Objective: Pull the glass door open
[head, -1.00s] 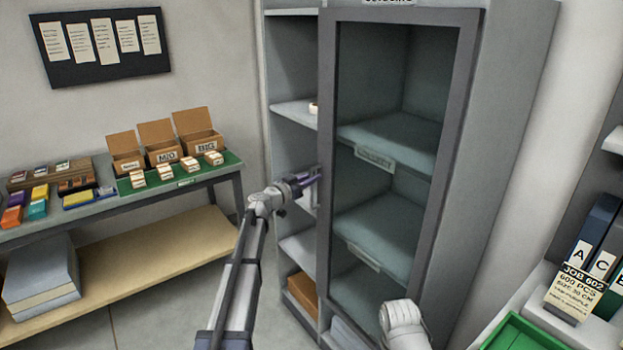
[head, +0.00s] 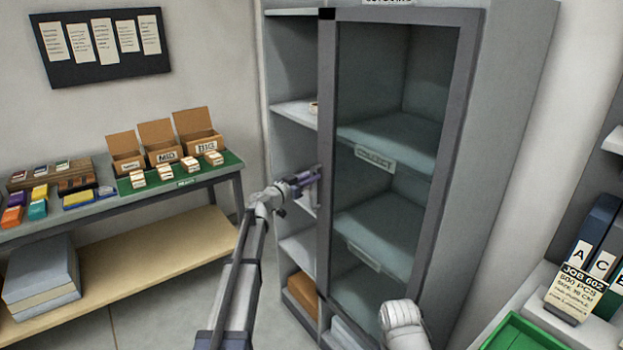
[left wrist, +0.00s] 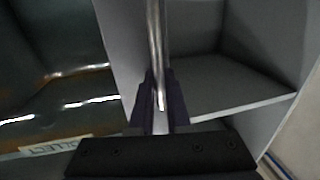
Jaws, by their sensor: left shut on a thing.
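The glass door (head: 395,165) has a dark grey frame and covers the right part of a tall grey cabinet (head: 505,150). Its left frame edge stands in front of the cabinet, and open shelves show to the left of it. My left gripper (head: 312,174) is at the left edge of the door frame, about mid-height. In the left wrist view the two dark fingers (left wrist: 160,105) are closed around a thin metal bar handle (left wrist: 155,45). The glass door (left wrist: 50,70) lies left of the handle in that view. My right gripper is not clearly in view.
A workbench (head: 130,205) with cardboard boxes (head: 160,142) and coloured packs stands at the left. A green tray (head: 525,335) and binders (head: 593,235) are at the lower right. Floor shows between bench and cabinet.

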